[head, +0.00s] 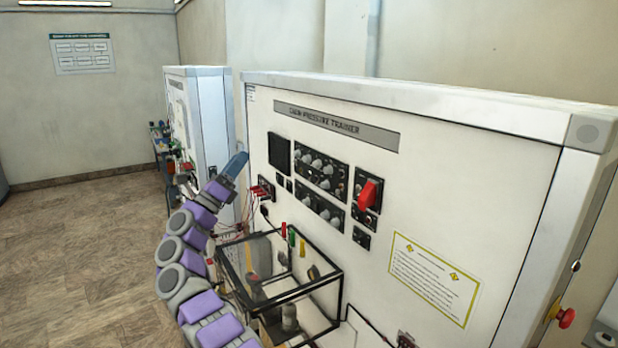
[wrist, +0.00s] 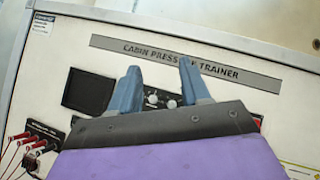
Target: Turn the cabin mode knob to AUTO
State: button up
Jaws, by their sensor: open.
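The white cabin pressure trainer carries an upper black panel with several pale knobs (head: 320,168) and a lower black panel with more knobs (head: 319,208). I cannot tell which is the cabin mode knob, and the labels are too small to read. In the wrist view two knobs of one panel (wrist: 161,100) show between my fingers; the rest is hidden behind my gripper. My gripper (wrist: 158,74) is open and empty, with its two blue fingers apart in front of the panel. In the head view my gripper (head: 239,162) is at the trainer's left edge, left of the knob panels.
A red handle (head: 369,194) sits right of the knobs. A black-framed clear box (head: 285,283) juts out below the panels. Red plugs with cables (wrist: 38,144) are at the left. A red button (head: 566,318) is on the right side. Floor at left is clear.

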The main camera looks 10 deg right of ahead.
aim_at(324, 171)
jog(key=s+d+f+m+g+h, duration=0.2)
jog(key=s+d+f+m+g, duration=0.3)
jog(key=d+f+m+g, duration=0.5)
jog(key=shift+n+t, duration=0.7)
jog(key=shift+t, duration=0.1)
jog(key=p+x, duration=0.1)
jog(key=x, duration=0.3)
jog(key=w+p+x, duration=0.1)
jog(key=x, duration=0.4)
jog(key=p+x, duration=0.1)
jog(key=x, duration=0.3)
jog(key=shift+w+d+f+p, duration=0.1)
jog(key=shift+w+f+p, duration=0.15)
jog(key=shift+p, duration=0.15)
jog(key=shift+w+r, duration=0.1)
jog(key=shift+w, duration=0.05)
jog(key=shift+d, duration=0.55)
jog(key=c, duration=0.3)
jog(key=shift+a, duration=0.25)
grip_shut()
